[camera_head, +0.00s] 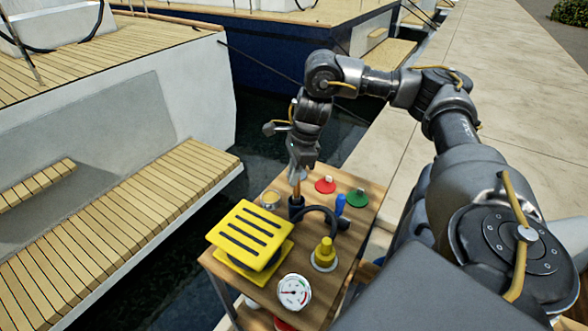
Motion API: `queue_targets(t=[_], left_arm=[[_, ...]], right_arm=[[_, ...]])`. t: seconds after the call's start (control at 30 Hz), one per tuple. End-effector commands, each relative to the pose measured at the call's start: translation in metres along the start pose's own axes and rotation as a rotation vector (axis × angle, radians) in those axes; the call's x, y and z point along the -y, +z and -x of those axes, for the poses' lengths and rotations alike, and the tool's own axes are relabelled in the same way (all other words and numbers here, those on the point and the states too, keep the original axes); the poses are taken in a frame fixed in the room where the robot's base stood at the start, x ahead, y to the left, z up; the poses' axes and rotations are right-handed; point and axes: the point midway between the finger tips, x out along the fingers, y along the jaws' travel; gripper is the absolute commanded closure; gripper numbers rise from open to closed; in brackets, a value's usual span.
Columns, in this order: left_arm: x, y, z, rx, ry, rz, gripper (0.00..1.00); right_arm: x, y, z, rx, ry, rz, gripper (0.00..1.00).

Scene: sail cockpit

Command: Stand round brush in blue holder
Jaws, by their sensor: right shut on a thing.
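My right gripper (301,164) points down over the wooden table and is shut on the round brush. A short brown part of the brush (297,187) shows below the fingers, roughly upright. Directly under it stands a small dark, navy-looking cylinder (296,208), which appears to be the blue holder. The brush's lower end meets the holder's top in the picture; I cannot tell how far inside it is. The fingers hide the upper part of the brush. My left gripper is not in view.
The table (222,270) also bears a yellow slotted block (250,228), a black hose (322,212), a bright blue piece (340,203), a yellow fitting (325,252), a gauge (294,291), red (325,185) and green (357,197) discs, and a round tin (270,198). Water lies beyond.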

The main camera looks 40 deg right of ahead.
Motion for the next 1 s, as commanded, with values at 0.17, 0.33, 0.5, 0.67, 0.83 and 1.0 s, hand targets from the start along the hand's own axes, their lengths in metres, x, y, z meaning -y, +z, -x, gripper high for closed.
queue_targets(t=[0.17,0.33,0.5,0.67,0.83,1.0], left_arm=[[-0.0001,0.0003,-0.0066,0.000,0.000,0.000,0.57],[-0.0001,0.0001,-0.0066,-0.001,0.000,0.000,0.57],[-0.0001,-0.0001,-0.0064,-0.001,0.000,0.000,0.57],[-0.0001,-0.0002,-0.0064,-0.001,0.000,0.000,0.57],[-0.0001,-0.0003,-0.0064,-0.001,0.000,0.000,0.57],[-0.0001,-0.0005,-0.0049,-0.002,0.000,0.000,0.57]], right_arm=[[0.0001,-0.0018,-0.0091,0.000,0.000,0.001,1.00],[0.0002,-0.0017,-0.0095,0.001,-0.001,0.001,1.00],[0.0001,-0.0016,-0.0093,0.001,0.000,0.001,0.80],[0.0001,-0.0016,-0.0093,0.001,0.000,0.001,0.59],[0.0001,-0.0016,-0.0093,0.000,0.000,0.001,0.58],[0.0004,-0.0012,-0.0046,0.001,-0.001,0.002,0.58]])
